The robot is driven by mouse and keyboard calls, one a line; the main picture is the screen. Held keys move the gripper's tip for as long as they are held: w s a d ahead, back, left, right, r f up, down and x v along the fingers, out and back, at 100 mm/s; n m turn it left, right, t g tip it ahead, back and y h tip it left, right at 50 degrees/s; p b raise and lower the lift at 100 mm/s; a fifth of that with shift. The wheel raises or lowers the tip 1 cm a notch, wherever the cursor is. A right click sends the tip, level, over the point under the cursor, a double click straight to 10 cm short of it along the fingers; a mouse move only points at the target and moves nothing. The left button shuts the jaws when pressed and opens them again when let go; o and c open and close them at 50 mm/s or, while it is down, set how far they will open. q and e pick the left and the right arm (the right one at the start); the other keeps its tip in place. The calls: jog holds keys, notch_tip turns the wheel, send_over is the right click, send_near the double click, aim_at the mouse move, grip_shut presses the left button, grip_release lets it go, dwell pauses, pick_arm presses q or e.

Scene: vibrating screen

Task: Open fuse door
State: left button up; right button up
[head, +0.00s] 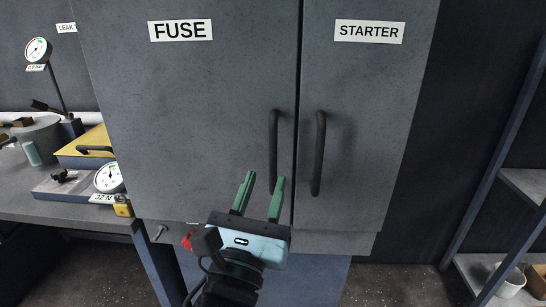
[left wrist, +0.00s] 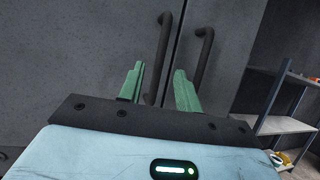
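The fuse door (head: 200,110) is a grey cabinet door with a FUSE label (head: 180,30), and it is shut. Its dark vertical handle (head: 273,150) is near the right edge of the door; it also shows in the left wrist view (left wrist: 165,50). My left gripper (head: 263,180) is open, with green fingers pointing up in front of the lower part of this handle. In the left wrist view the fuse handle's lower end shows between the fingers (left wrist: 158,85). Contact cannot be told. My right gripper is not in view.
The starter door (head: 360,120) with its own handle (head: 319,153) is just to the right, also shut. A workbench (head: 60,205) with gauges (head: 108,178) and a yellow-topped device (head: 85,145) stands at left. A shelf rack (head: 500,170) stands at right.

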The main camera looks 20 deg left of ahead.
aim_at(272, 162)
pick_arm(q)
jog(key=x, duration=0.6)
jog(key=shift+w, duration=0.25)
jog(key=shift+c, duration=0.4)
grip_shut()
